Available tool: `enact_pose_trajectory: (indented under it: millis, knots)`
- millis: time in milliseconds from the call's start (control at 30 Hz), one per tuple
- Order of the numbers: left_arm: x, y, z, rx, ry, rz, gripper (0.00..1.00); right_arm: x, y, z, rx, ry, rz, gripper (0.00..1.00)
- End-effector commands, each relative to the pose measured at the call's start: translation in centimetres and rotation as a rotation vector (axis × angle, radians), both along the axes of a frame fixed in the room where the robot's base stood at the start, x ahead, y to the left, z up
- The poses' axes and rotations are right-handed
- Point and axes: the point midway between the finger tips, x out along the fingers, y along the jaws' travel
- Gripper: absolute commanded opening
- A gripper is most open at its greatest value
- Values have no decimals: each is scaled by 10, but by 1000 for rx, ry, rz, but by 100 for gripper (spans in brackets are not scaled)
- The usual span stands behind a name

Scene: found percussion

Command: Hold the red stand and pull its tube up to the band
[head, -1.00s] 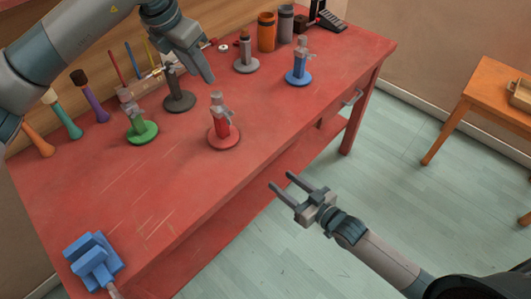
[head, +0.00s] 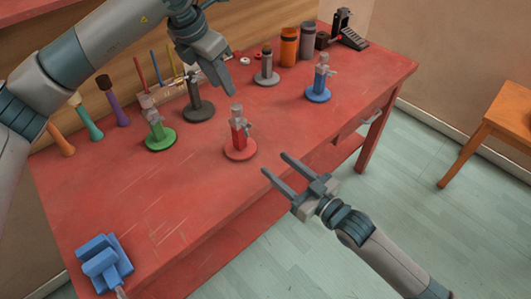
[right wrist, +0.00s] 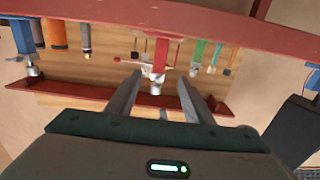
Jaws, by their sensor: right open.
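The red stand (head: 239,137) is upright on the red table (head: 130,200) near its front edge. It has a round red base, a red post and a pale clear tube with a grey clamp at its top. It also shows upside down in the right wrist view (right wrist: 161,53), between my right fingers. I cannot make out a band on it. My right gripper (head: 276,164) is open and empty, in front of the table edge, pointing at the stand and apart from it. My left gripper (head: 229,90) hangs just above and behind the stand's top; its finger gap is hidden.
A green stand (head: 160,140) and a dark grey stand (head: 198,103) are to the left; a blue stand (head: 319,88) is to the right. Coloured handles stand at the far left. Orange (head: 289,48) and grey cylinders stand behind.

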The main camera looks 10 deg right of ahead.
Motion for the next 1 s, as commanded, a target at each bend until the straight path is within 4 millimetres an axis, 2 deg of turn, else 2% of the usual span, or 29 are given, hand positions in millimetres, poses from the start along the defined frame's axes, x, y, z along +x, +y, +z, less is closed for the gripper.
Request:
enact_pose_trajectory:
  millis: [333,1000]
  knots:
    - [0,0,0,0,0,0,31,25,18,1,1,-2,0,47]
    - [0,0,0,0,0,0,31,113,81,0,0,0,0,47]
